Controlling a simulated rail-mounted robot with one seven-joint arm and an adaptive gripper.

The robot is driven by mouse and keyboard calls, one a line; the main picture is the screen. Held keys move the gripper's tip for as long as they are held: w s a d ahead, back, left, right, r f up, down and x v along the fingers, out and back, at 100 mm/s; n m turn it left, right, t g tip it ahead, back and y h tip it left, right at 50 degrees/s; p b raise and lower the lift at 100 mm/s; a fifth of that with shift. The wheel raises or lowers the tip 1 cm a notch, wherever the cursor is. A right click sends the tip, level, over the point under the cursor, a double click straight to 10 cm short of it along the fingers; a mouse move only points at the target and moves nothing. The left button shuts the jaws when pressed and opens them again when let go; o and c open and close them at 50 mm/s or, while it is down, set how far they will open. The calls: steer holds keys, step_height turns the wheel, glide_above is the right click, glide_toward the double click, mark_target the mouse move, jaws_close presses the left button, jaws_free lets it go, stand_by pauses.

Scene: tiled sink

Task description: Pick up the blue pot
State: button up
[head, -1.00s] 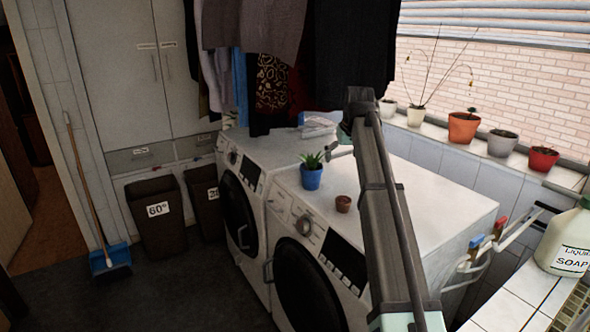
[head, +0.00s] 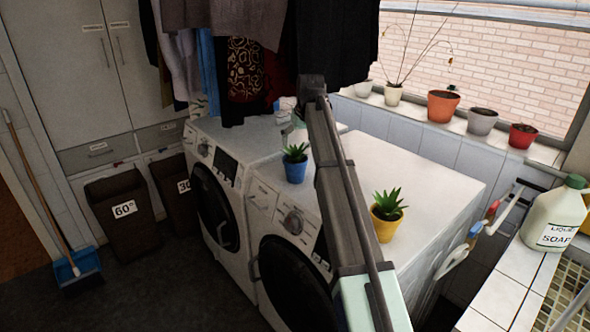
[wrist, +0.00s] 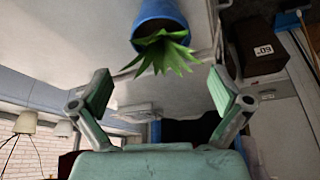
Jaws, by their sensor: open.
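The blue pot (head: 295,171) with a spiky green plant stands upright on the white machine top, just left of my arm in the head view. In the wrist view the blue pot (wrist: 160,14) appears upside down at the top centre, its leaves hanging toward the space between my fingers. My gripper (wrist: 160,92) is open and empty, its two green-padded fingers spread to either side of the leaves. The pot's body lies beyond the fingertips. In the head view my gripper is mostly hidden behind my arm.
A yellow pot (head: 386,225) with a plant stands right of my arm on the machine top (head: 440,190). Clothes (head: 255,50) hang above the back. Several pots line the window sill, and a soap bottle (head: 556,214) stands at the right.

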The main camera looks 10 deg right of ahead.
steer(key=p, duration=0.1)
glide_toward(295, 161)
steer(key=shift+f, duration=0.85)
steer(key=p+x, duration=0.1)
steer(key=x, duration=0.1)
steer(key=p+x, duration=0.1)
steer(key=x, duration=0.1)
steer(key=shift+w+a+r, duration=0.1)
steer(key=shift+w+r, duration=0.05)
steer(key=shift+w, duration=0.05)
steer(key=shift+w+f, duration=0.15)
steer(key=shift+f, duration=0.4)
steer(key=c, duration=1.5)
steer(key=shift+r+p, duration=0.25)
steer(key=shift+p, duration=0.05)
